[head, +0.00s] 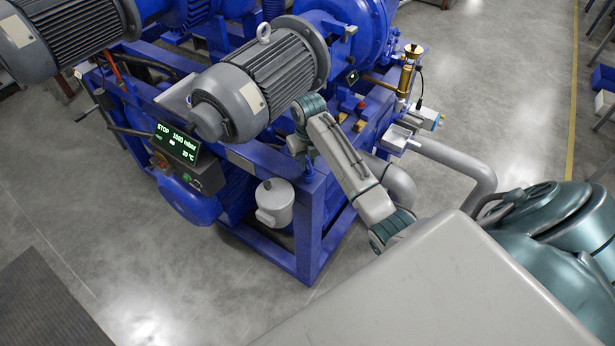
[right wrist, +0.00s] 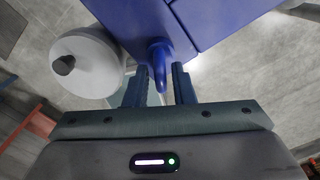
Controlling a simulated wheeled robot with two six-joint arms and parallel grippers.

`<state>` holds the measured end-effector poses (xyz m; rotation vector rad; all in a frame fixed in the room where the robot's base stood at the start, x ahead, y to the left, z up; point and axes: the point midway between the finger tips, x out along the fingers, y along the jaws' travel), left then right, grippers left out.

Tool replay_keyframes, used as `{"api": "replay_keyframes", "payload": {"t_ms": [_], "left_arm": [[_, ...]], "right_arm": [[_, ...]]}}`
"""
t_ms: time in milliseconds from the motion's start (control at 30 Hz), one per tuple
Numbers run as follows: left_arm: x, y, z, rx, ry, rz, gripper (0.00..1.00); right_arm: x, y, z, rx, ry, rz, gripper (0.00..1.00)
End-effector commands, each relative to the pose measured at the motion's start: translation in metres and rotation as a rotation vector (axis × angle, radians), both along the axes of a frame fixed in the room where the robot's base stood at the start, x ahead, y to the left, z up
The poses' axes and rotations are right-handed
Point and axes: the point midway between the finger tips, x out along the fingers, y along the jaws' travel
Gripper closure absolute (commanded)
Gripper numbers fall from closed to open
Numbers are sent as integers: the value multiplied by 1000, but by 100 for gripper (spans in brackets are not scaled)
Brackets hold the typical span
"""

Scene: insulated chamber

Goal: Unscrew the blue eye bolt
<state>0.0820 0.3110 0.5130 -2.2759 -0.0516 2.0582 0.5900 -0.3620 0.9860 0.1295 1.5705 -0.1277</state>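The blue eye bolt (right wrist: 160,55) shows in the right wrist view, attached at the edge of the blue frame (right wrist: 150,20). Its rounded ring points toward my right gripper (right wrist: 161,72). The two fingers are spread, one on each side of the ring, with narrow gaps seeming to show between them and it. In the head view my right gripper (head: 308,166) is small, partly hidden by its own wrist, at the machine frame's top corner. I cannot make out the eye bolt there. My left gripper is not in view.
A grey motor (head: 258,85) stands just left of my right wrist. A white canister (head: 274,203) hangs below the frame top, and it also shows in the right wrist view (right wrist: 88,62). A lit display (head: 178,143) sits further left. Grey pipes (head: 455,160) run right; open floor lies beyond.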

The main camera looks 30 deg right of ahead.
Motion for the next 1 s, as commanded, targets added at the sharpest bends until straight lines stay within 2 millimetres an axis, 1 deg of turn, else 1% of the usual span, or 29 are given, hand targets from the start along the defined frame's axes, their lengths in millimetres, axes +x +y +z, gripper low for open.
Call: {"api": "replay_keyframes", "payload": {"t_ms": [167, 400, 600, 1000], "left_arm": [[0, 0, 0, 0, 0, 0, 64], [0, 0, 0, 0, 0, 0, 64], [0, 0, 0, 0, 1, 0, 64], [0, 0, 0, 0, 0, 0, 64]], "right_arm": [[1, -1, 6, -1, -3, -1, 77], [2, -1, 34, -2, -6, -1, 77], [1, -1, 50, -3, -4, -2, 77], [1, -1, 51, -1, -3, -2, 77]]}}
